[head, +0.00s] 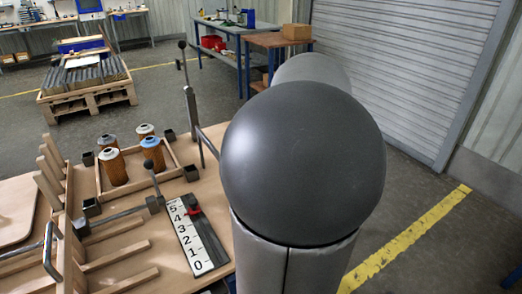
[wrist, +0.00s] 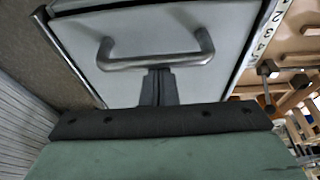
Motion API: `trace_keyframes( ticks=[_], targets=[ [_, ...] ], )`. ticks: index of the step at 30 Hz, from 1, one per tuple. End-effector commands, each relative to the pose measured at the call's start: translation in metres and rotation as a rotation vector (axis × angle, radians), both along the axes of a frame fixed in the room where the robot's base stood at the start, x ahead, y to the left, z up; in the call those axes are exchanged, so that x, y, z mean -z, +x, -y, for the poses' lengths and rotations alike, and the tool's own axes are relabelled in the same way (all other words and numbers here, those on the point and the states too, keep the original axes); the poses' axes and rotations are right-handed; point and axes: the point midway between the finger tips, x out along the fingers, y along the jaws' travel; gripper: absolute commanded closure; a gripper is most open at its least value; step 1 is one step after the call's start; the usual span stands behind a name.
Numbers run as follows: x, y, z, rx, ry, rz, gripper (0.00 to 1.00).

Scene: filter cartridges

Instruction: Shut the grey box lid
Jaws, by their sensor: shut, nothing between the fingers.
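The grey box lid (wrist: 205,82) fills the upper middle of the wrist view as a flat light grey panel. A metal bar handle (wrist: 150,62) is fixed on it. My gripper (wrist: 158,72) is shut and empty, with its fingertips close to the handle's bar. I cannot tell whether the fingertips touch the handle or the lid. I cannot tell from this view how far the lid stands open. In the head view my arm hides the box and my gripper.
A numbered scale board (head: 196,238) lies on the wooden worktable (head: 128,228). Left of it a wooden tray (head: 176,156) holds several filter cartridges (head: 114,167). A lever with a dark knob (head: 149,165) and wooden racks (head: 72,254) stand nearby.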

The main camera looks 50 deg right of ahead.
Motion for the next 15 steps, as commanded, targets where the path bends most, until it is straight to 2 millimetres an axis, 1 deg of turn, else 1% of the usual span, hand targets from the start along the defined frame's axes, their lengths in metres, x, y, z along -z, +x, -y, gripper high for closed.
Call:
trace_keyframes(
  ticks=[1,6,15],
  targets=[
    [0.001,-0.008,-0.002,0.003,0.0,0.001,1.0],
    [0.0,-0.02,-0.005,0.004,0.001,-0.001,1.0],
    [0.001,-0.025,-0.005,0.007,0.005,-0.007,1.0]
  ],
)
